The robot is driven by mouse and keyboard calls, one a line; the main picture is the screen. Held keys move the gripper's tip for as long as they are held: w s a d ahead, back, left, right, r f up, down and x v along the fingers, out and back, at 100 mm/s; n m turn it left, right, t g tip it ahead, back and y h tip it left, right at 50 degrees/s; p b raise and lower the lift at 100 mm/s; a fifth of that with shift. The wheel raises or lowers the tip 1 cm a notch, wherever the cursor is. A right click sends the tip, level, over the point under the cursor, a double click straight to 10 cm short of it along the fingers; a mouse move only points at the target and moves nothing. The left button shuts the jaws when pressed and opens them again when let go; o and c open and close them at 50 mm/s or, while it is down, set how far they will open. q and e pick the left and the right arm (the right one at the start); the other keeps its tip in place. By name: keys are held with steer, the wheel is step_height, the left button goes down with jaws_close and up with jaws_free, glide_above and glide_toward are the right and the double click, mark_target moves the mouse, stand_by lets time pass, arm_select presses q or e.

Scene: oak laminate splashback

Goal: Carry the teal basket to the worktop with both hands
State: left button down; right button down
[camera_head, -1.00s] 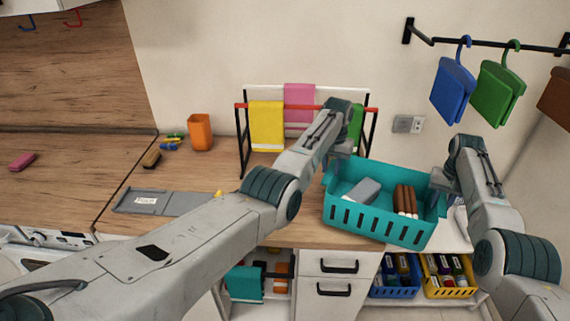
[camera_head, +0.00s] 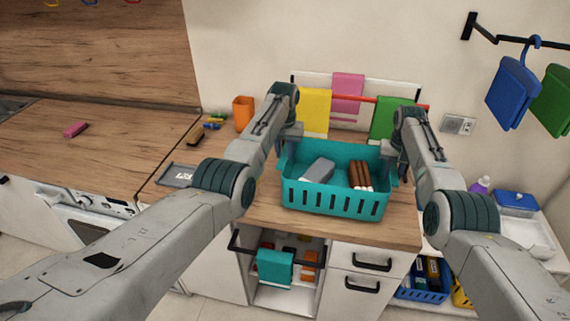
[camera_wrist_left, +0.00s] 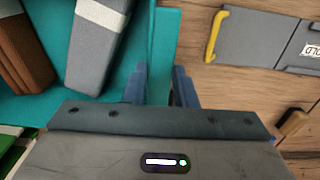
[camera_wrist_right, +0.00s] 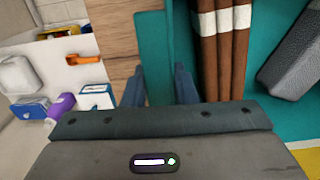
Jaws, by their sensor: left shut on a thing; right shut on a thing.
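The teal basket (camera_head: 333,197) is over the right part of the worktop (camera_head: 394,228), in front of the towel rack. I cannot tell whether its base touches the wood. A grey block (camera_head: 319,170) and brown sticks with white bands (camera_head: 360,175) lie inside it. My left gripper (camera_head: 286,150) is shut on the basket's left rim, and the left wrist view shows its fingers (camera_wrist_left: 160,88) astride the teal wall. My right gripper (camera_head: 392,165) is shut on the right rim, and its fingers (camera_wrist_right: 161,88) straddle the wall in the right wrist view.
The towel rack (camera_head: 372,99) with yellow, pink and green towels stands behind the basket. An orange cup (camera_head: 243,113) and a grey tray (camera_head: 177,175) are to the left. Lower at right are a blue crate (camera_head: 423,292) and a blue-lidded box (camera_head: 516,201). Wood further left is mostly clear.

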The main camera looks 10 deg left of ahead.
arm_select(q)
steer(key=shift+f, duration=0.1)
arm_select(e)
steer(key=shift+f, duration=0.1)
